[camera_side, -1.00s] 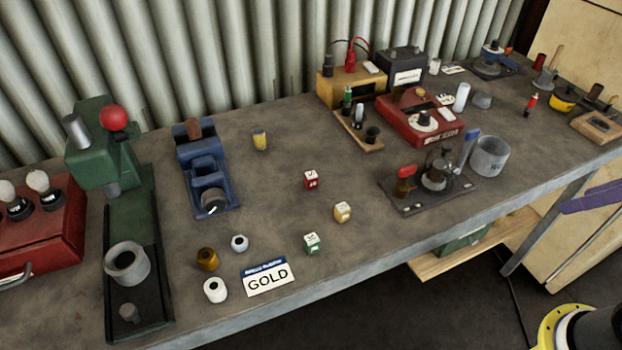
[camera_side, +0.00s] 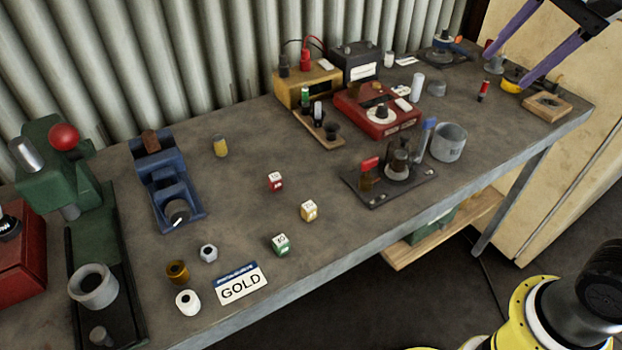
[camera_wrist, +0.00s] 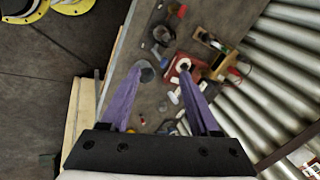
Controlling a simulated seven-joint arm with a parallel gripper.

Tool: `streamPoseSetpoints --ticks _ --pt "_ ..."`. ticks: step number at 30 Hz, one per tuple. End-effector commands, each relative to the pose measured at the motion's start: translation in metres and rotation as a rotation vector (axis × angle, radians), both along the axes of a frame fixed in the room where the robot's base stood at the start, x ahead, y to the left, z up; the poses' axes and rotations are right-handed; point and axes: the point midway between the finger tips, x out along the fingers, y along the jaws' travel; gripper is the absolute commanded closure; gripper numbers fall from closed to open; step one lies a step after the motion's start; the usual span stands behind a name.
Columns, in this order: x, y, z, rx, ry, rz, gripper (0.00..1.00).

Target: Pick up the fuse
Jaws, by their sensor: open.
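I cannot tell for certain which item is the fuse. A small yellow cylinder with a grey end (camera_side: 220,147) stands upright beside the blue device, far left of my gripper. A small red and black cylinder (camera_side: 483,91) stands near the right end of the bench. My gripper (camera_side: 506,70) is at the upper right, its purple fingers wide apart and reaching down over that end. In the wrist view my gripper (camera_wrist: 161,74) is open, with nothing held between the fingers.
A red box with a dial (camera_side: 377,112), a grey cup (camera_side: 448,142) and a tool plate (camera_side: 388,187) crowd the right half. Small cubes, such as the red one (camera_side: 275,181), stand mid-bench. A green press (camera_side: 60,165) is at left. Corrugated wall closes the back.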

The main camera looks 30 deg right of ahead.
Motion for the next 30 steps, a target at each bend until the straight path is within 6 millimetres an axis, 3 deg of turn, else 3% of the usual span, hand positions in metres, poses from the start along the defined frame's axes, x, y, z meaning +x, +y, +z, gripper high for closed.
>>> streamPoseSetpoints --ticks 1,7,14,17,22,27,30 --pt "0.021 0.008 0.008 0.032 0.022 -0.057 0.38" --pt "0.089 0.043 0.024 0.132 0.104 -0.277 0.38" --pt "0.162 0.097 0.007 0.183 0.198 -0.452 0.38" --pt "0.189 0.125 -0.011 0.186 0.238 -0.499 0.38" --pt "0.227 0.177 -0.059 0.158 0.3 -0.512 0.38" --pt "0.245 0.221 -0.114 0.11 0.354 -0.46 0.38" --pt "0.245 0.236 -0.143 0.077 0.389 -0.441 0.38"
